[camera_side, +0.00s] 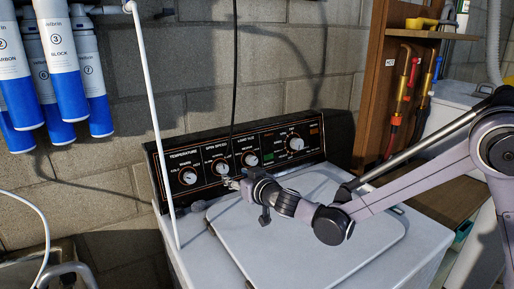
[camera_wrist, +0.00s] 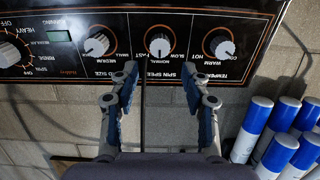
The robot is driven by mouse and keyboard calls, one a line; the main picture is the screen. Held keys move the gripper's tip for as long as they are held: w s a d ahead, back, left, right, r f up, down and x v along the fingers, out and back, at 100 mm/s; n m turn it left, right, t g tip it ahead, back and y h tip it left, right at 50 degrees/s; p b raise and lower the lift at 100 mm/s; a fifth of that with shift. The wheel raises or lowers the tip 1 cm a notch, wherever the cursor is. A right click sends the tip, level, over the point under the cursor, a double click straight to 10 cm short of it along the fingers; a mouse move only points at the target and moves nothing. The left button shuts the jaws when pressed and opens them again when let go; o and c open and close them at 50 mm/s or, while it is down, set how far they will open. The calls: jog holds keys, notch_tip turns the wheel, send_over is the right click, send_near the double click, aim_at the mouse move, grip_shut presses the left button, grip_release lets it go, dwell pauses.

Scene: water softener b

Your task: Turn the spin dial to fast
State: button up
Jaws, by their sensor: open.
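The spin speed dial (camera_side: 221,167) is a round silver knob on the washer's black control panel, second from the left in the side view. In the wrist view, which is upside down, the spin speed dial (camera_wrist: 160,45) is at top centre, with "SLOW" and "NORMAL" printed around it. Its exact setting is too small to tell. My gripper (camera_side: 233,182) is just in front of the panel, low near this dial. In the wrist view my gripper (camera_wrist: 161,76) is open and empty, with its two blue-padded fingers apart and the dial beyond the gap, apparently untouched.
The temperature dial (camera_wrist: 218,45) and load size dial (camera_wrist: 97,45) flank it closely. A larger cycle dial (camera_side: 297,143) is farther right. The washer lid (camera_side: 310,225) lies below my arm. A white pipe (camera_side: 152,110) and blue-and-white filters (camera_side: 65,60) stand at left. A dark cable hangs nearby.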

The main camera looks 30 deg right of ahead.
aim_at(224, 170)
jog(key=x, duration=0.8)
jog(key=shift+w, duration=0.25)
jog(key=shift+w+f, duration=0.1)
jog(key=shift+w, duration=0.15)
jog(key=shift+c, duration=0.9)
jog(key=shift+s, duration=0.1)
jog(key=c, duration=0.5)
